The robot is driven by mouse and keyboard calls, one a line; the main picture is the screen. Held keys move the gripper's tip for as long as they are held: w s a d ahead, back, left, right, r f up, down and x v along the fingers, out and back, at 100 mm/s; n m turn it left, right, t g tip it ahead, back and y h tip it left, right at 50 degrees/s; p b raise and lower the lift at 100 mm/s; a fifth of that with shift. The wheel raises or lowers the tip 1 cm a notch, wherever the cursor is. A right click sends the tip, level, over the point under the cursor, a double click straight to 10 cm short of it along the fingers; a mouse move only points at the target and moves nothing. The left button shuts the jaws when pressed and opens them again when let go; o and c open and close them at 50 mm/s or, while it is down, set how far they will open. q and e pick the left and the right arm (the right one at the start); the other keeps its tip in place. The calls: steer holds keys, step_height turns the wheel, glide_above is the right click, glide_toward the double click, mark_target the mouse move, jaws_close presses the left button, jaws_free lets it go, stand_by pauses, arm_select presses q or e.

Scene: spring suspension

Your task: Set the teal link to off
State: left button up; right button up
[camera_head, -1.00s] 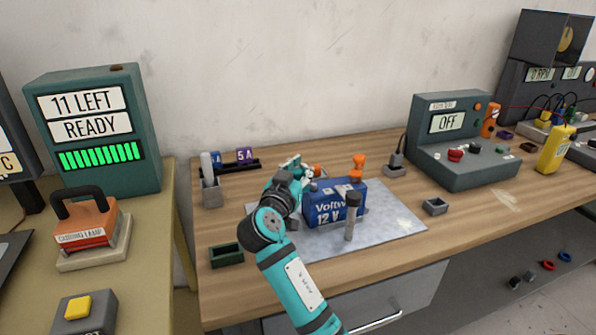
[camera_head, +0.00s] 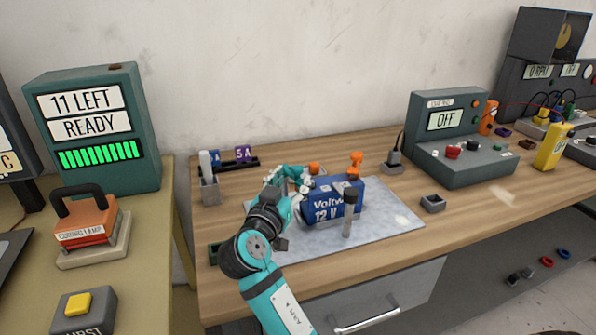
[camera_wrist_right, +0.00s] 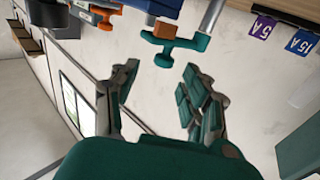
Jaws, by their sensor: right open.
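The teal link (camera_head: 292,170) is at the left end of the blue battery, with an orange block (camera_head: 314,168) beside it. In the right wrist view the teal link (camera_wrist_right: 185,47) lies just beyond the fingertips, with the orange-brown block (camera_wrist_right: 163,30) on it. My right gripper (camera_head: 285,190) is near the link in the head view, partly overlapping it. In the wrist view my right gripper (camera_wrist_right: 158,72) is open, with nothing between its fingers; a gap shows to the link. My left gripper is out of view.
Purple and blue fuses sit on a rack (camera_head: 235,165) behind. A teal box (camera_head: 445,150) reads OFF.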

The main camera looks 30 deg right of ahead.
steer(key=v, duration=0.5)
steer(key=shift+s+a, duration=0.15)
steer(key=shift+s, duration=0.05)
